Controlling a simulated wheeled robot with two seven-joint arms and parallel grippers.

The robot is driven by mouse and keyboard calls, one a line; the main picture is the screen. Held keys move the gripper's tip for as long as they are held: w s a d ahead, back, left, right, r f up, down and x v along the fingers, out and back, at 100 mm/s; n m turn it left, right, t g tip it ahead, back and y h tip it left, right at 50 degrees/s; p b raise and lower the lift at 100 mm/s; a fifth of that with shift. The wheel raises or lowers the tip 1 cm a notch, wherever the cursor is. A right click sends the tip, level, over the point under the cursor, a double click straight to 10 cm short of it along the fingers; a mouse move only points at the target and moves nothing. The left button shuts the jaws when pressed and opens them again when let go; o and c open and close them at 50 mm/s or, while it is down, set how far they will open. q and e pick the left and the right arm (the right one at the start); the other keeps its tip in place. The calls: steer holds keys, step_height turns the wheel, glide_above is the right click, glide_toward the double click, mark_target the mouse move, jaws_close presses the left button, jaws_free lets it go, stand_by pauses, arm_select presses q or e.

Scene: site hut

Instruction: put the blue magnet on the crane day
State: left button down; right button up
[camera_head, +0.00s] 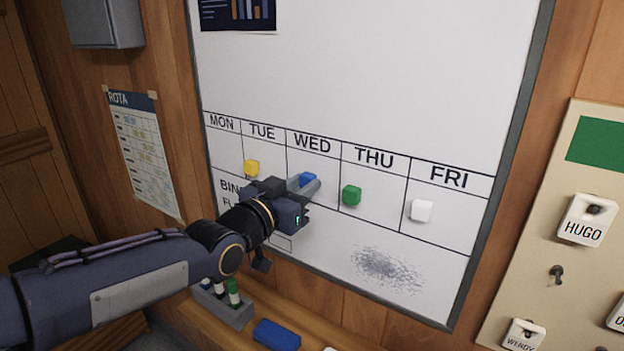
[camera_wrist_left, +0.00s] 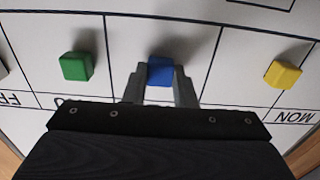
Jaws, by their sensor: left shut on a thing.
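The blue magnet (camera_head: 307,180) is in the WED column of the whiteboard (camera_head: 390,75), and my left gripper (camera_head: 305,186) is around it. In the left wrist view the blue magnet (camera_wrist_left: 160,70) sits between the two grey fingers (camera_wrist_left: 160,82), which are shut on it. It is at the board's surface; I cannot tell whether it touches. A yellow magnet (camera_head: 251,168) is under TUE, a green magnet (camera_head: 351,195) under THU and a white magnet (camera_head: 421,210) under FRI. The writing below the columns is partly hidden by my left arm. My right gripper is not in view.
A pen holder (camera_head: 232,308) with markers and a blue eraser (camera_head: 277,335) are on the ledge below. A tag board (camera_head: 570,180) with a HUGO tag (camera_head: 586,220) hangs at right. A rota sheet (camera_head: 143,150) is at left. A grey smudge (camera_head: 385,266) marks the board's lower part.

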arm_select(q)
steer(key=c, duration=1.1)
jaws_free()
steer(key=s+a+f+n+g+y, duration=0.1)
steer(key=s+a+f+n+y, duration=0.1)
steer(key=s+a+f, duration=0.3)
steer(key=s+a+f+n+g+y+b, duration=0.1)
steer(key=s+a+f+n+y, duration=0.2)
steer(key=a, duration=0.5)
steer(key=s+a+f+n+g+y, duration=0.1)
steer(key=s+a+f+y, duration=0.15)
steer(key=s+a, duration=0.35)
steer(key=s+a+f+n+g, duration=0.1)
steer(key=s+f+g, duration=0.2)
steer(key=s+f, duration=0.3)
steer(key=s+a+f+n+g, duration=0.1)
steer(key=s+f+n+g, duration=0.1)
steer(key=s+f, duration=0.4)
steer(key=s+g, duration=0.1)
steer(key=s, duration=0.4)
steer(key=shift+a+h, duration=0.15)
steer(key=shift+h, duration=0.2)
